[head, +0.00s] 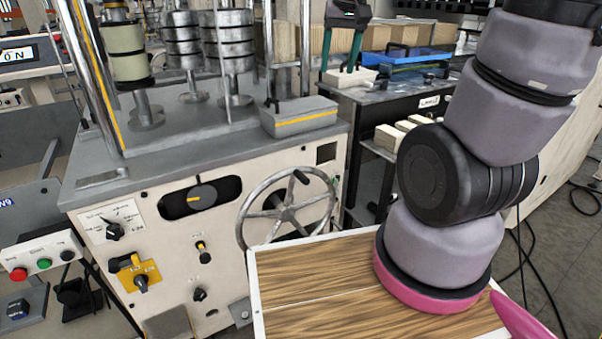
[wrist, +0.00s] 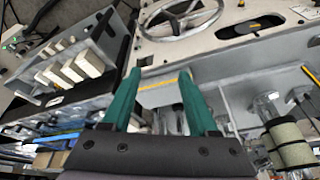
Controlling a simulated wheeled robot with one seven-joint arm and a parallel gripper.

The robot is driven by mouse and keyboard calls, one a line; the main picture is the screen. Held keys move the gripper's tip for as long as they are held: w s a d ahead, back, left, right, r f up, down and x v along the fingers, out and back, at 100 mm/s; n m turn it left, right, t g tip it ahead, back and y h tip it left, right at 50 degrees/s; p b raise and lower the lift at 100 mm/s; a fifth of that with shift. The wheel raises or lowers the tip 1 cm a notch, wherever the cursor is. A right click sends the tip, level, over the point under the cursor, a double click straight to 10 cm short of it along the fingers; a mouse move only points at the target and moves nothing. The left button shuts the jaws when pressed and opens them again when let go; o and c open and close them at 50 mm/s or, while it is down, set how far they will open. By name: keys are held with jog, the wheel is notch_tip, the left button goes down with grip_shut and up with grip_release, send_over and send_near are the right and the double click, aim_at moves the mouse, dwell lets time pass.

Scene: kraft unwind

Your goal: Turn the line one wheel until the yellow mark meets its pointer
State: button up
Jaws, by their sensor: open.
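The spoked metal handwheel (head: 283,213) with a dark knob on its rim is on the cream front of the machine, and it also shows at the top of the wrist view (wrist: 181,20). Left of it, a dark oval window (head: 172,204) holds a round black disc (head: 204,191) with a short yellow mark (head: 193,199) at its lower left. My gripper (head: 341,68) has green fingers, open and empty, behind and above the wheel in the head view. In the wrist view my gripper (wrist: 160,75) is apart from the wheel.
A grey box with a yellow stripe (head: 300,118) sits on the machine top near steel roller stacks (head: 182,45). A black bench (head: 400,100) with pale blocks stands to the right. Below the wheel are a wood-grain top (head: 325,285), knobs and a yellow switch (head: 141,278).

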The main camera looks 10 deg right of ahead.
jog(key=w+a+f+n+g+h, duration=0.1)
jog(key=w+a+f+n+g, duration=0.2)
jog(key=w+f, duration=0.7)
jog(key=n+h, duration=0.1)
jog(key=n, duration=0.1)
send_near(301, 174)
jog(key=f, duration=0.3)
jog(key=d+f, duration=0.1)
jog(key=f, duration=0.5)
jog(key=shift+w+d, duration=0.3)
jog(key=shift+w, duration=0.05)
jog(key=shift+r, duration=0.1)
grip_shut()
